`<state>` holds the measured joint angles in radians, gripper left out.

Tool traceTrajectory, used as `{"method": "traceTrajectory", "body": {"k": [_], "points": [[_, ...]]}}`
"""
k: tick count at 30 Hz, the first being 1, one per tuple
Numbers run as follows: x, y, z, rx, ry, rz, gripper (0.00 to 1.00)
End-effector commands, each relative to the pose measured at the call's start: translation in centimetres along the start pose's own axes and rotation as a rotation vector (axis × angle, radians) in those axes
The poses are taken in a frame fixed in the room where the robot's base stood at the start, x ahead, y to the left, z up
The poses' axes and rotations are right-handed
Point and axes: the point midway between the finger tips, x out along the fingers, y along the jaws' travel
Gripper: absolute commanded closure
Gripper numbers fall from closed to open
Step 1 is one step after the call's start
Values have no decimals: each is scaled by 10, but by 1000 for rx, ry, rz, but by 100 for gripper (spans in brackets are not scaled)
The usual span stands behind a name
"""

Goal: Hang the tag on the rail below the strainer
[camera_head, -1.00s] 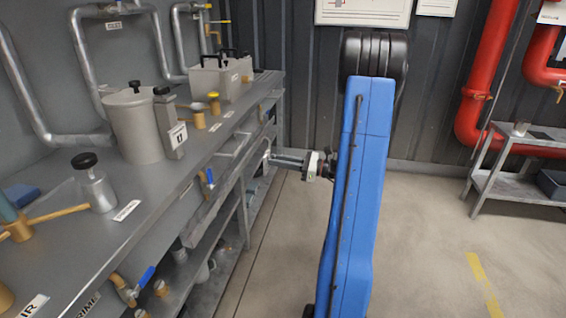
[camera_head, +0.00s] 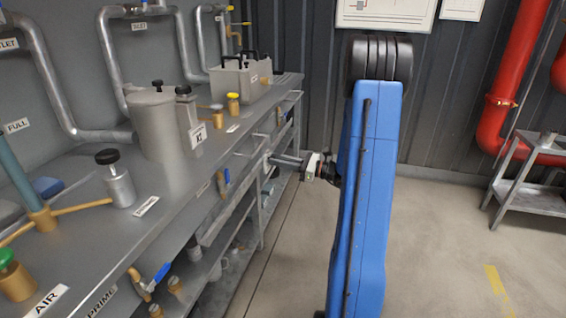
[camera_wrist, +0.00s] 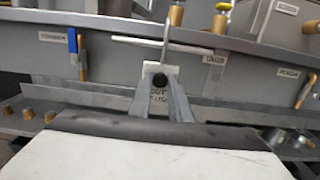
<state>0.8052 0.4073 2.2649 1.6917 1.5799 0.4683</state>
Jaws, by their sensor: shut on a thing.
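My gripper (camera_wrist: 163,100) is shut on the tag (camera_wrist: 159,71), a pale plate with a dark round spot and partly hidden dark lettering below. In the head view my gripper (camera_head: 277,160) reaches left to the bench front. A thin pale rail (camera_wrist: 200,49) runs along the bench front, just above the tag in the wrist view. A slim upright metal piece crosses the rail above the tag; I cannot tell whether it is hooked on. Which fitting is the strainer is unclear; a grey canister (camera_head: 158,125) stands on the bench above.
A lower shelf holds brass fittings (camera_wrist: 28,114). The grey bench (camera_head: 185,190) fills the left. Open floor (camera_head: 440,250) lies right, before a metal rack (camera_head: 525,195).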

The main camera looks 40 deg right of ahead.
Motion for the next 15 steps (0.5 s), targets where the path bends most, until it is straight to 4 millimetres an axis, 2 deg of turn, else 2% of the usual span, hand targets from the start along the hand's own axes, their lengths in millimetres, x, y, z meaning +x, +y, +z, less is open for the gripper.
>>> {"method": "traceTrajectory", "body": {"k": [12, 15], "points": [[27, 0, -2, 1, 0, 0, 95], [25, 0, -10, 1, 0, -1, 95]]}}
